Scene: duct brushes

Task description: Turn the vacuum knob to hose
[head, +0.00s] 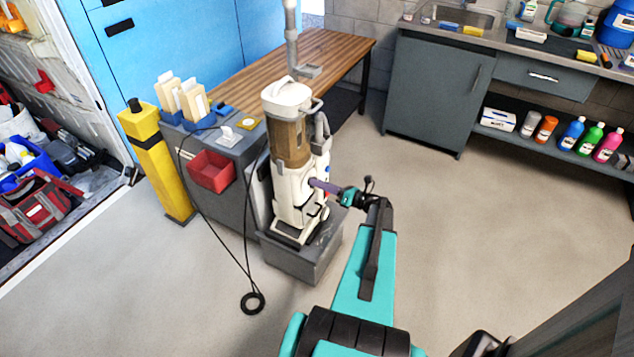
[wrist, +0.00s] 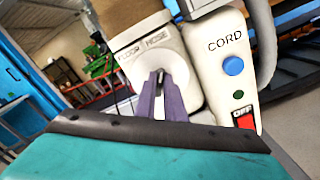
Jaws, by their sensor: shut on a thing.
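A white and brown upright vacuum (head: 291,150) stands on a low grey plinth (head: 300,262) in the head view. In the wrist view its front panel has a round pale dial with a small knob (wrist: 160,74), below the labels FLOOR, partly cut into by a shadowed edge, and HOSE (wrist: 157,38). My gripper (head: 316,184) reaches the vacuum from the right. In the wrist view its purple fingers (wrist: 161,88) are shut on the knob. The fingers hide much of the knob, so I cannot tell exactly which label it points to.
Right of the dial are a blue CORD button (wrist: 233,66) and a red OFF switch (wrist: 244,117). A grey cabinet with a red bin (head: 209,171) stands left of the vacuum, with a black cable hanging to the floor. The floor to the right is clear.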

